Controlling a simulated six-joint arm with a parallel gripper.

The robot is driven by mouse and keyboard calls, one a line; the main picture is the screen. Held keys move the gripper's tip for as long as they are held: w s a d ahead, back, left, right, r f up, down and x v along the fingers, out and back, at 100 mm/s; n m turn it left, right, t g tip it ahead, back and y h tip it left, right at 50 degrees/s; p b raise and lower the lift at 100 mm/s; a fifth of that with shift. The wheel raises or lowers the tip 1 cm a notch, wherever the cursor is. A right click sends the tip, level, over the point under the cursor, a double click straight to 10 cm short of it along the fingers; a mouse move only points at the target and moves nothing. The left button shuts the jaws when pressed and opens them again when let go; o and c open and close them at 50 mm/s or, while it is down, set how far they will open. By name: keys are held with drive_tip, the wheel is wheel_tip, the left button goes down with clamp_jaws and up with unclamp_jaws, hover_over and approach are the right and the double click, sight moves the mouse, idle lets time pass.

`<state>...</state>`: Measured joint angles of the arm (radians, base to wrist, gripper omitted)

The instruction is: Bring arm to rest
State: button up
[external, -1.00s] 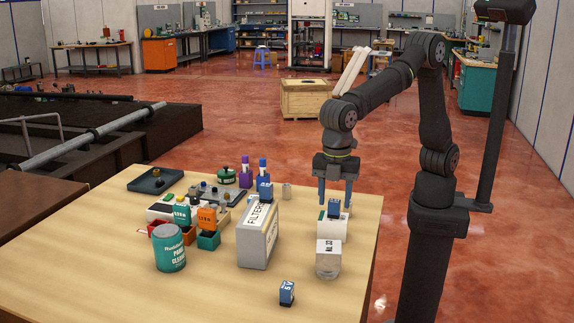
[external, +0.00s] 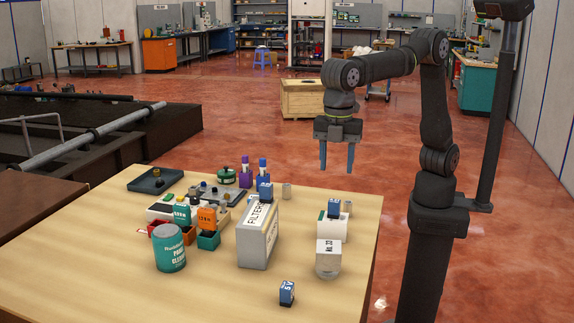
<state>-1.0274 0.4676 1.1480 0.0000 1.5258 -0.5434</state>
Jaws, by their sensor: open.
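My gripper (external: 337,170) is open and empty, pointing down in the air above the right part of the table. Below it, apart from the fingers, a small blue block (external: 334,207) sits on top of a white box-like unit (external: 332,228). My arm (external: 382,66) is bent at the elbow, with the upper link raised and the forearm reaching left. Nothing hides the fingers.
The front left is clear.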

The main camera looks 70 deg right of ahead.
sight(334, 201)
wheel_tip(334, 201, down, 12)
drive_tip(key=shift+r, duration=1.95)
